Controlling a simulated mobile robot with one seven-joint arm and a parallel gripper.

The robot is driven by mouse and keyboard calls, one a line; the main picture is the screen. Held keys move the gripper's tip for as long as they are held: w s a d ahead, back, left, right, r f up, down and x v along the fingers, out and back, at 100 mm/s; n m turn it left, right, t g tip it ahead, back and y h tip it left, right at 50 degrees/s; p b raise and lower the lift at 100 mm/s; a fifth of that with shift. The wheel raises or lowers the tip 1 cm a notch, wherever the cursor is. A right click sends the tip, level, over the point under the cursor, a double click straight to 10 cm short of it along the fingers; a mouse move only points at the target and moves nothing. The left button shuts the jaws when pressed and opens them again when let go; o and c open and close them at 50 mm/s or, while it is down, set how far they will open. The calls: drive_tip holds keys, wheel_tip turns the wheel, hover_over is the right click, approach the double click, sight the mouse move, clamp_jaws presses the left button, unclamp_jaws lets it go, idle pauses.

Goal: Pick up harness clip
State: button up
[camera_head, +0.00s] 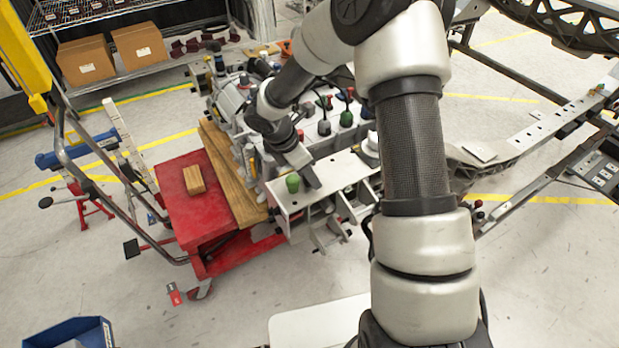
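My gripper (308,174) is at the near side of the chassis fixture, over its pale metal plate (335,178). It is small and seen from above and behind, so its finger gap does not show. A small green piece (293,182) stands upright on the plate just left of the gripper; I cannot tell whether they touch. I cannot pick out the harness clip for certain. Several small dark, red and green pieces, including a dark green one (346,118), sit on the fixture behind my wrist. My arm hides part of the fixture's right side.
A red cart (187,220) carries a wooden block (194,180) and wooden planks (230,180) left of the fixture. A vehicle frame (540,135) stands at right. A blue bin (70,333) is at lower left. Cardboard boxes (86,60) sit on a shelf behind. Floor at lower right is clear.

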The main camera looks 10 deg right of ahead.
drive_tip(key=shift+f, duration=0.15)
clamp_jaws()
idle(0.4)
wheel_tip(320, 180, up, 10)
drive_tip(key=shift+p, duration=0.5)
